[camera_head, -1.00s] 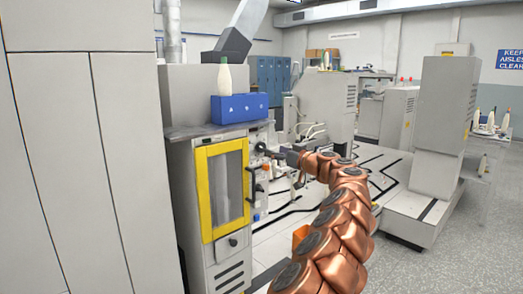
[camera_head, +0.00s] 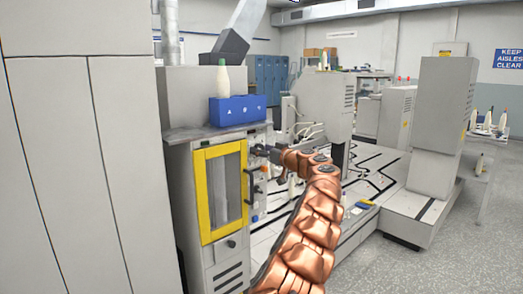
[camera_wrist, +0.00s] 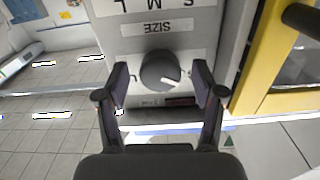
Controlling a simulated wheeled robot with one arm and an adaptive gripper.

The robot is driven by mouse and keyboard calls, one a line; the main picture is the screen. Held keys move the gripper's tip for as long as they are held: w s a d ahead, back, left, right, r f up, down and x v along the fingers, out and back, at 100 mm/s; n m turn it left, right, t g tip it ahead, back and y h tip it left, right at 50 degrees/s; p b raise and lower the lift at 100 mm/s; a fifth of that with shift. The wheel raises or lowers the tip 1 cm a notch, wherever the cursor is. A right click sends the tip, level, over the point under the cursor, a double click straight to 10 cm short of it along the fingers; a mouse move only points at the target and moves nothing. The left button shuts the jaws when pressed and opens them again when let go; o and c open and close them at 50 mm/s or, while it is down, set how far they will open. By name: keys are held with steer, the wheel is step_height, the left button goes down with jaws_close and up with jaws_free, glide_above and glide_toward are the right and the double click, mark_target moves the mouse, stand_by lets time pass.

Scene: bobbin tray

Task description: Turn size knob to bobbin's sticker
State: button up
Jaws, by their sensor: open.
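A dark round size knob (camera_wrist: 161,70) with a white pointer mark sits on a light grey panel in the wrist view. The mark points toward the lower right of the picture. A SIZE label (camera_wrist: 158,28) is upside down above the knob, with the letters S, M and L at the top edge. My gripper (camera_wrist: 158,76) is open, with one finger on each side of the knob; contact is not clear. In the head view my gripper (camera_head: 263,150) is small at the machine's side. A white bobbin (camera_head: 222,80) with a green tip stands upright at the blue box; no sticker is legible.
The blue box (camera_head: 238,110) with white symbols sits on the machine's top. A yellow-framed door (camera_head: 203,190) is left of my gripper, and its yellow edge (camera_wrist: 256,60) is at right in the wrist view. More bobbins (camera_head: 488,122) stand at the far right.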

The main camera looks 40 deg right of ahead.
steer(key=shift+w, duration=0.1)
steer(key=c, duration=1.1)
